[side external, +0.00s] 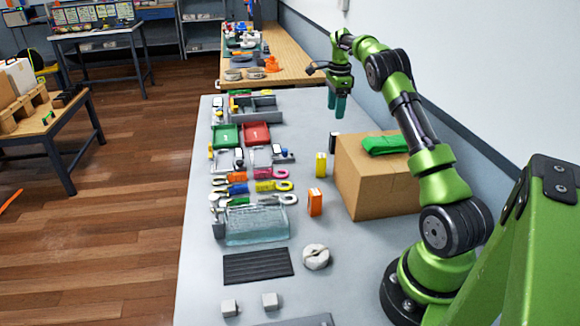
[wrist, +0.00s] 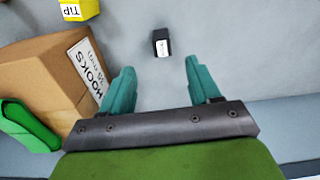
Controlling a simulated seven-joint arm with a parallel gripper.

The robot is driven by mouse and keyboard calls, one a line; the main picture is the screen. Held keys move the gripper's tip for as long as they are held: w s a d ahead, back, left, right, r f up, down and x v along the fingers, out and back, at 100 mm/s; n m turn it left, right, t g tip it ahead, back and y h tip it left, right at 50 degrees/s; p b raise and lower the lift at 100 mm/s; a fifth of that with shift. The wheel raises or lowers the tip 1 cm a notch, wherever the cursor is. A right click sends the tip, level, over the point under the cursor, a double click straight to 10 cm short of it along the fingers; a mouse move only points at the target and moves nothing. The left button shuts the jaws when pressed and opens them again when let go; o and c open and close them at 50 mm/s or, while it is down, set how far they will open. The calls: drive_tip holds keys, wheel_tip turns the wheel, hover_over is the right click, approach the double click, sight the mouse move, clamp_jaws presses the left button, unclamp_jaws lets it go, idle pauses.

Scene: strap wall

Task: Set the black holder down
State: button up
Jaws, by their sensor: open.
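The black holder (side external: 333,142) is a small dark block with a white label. It stands upright on the grey table just behind the cardboard box's left far corner in the side view. In the wrist view the holder (wrist: 161,42) lies beyond the fingertips, roughly in line with the gap between them. My gripper (side external: 337,104) has teal fingers pointing down, well above the table and beyond the holder. In the wrist view my gripper (wrist: 160,66) is open with nothing between its fingers.
A cardboard box (side external: 375,180) labelled hooks carries a green strap (side external: 384,145) on top. A yellow block (side external: 320,165) and an orange block (side external: 315,202) stand nearby. Trays and several tools fill the table's left side. The wall is close on the right.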

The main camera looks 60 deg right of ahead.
drive_tip(key=s+a+r+n+t, duration=0.1)
drive_tip(key=a+r+n, duration=0.35)
drive_tip(key=a, duration=0.35)
drive_tip(key=a+r+n+t, duration=0.25)
drive_tip(key=a+r, duration=0.25)
drive_tip(key=a, duration=0.3)
drive_tip(key=s+a+r+n, duration=0.1)
drive_tip(key=a+r+n, duration=0.35)
drive_tip(key=a, duration=0.35)
drive_tip(key=s+a+f+n+t+y, duration=0.1)
drive_tip(key=s+a+f+n, duration=0.1)
drive_tip(key=s+a+n, duration=0.3)
drive_tip(key=s+a+f+n+t+y, duration=0.1)
drive_tip(key=s+a+f+n+t, duration=0.1)
drive_tip(key=s+a+n, duration=0.4)
drive_tip(key=s+a, duration=0.5)
drive_tip(key=a, duration=0.2)
drive_tip(key=shift+a, duration=0.3)
drive_tip(key=shift+t, duration=0.25)
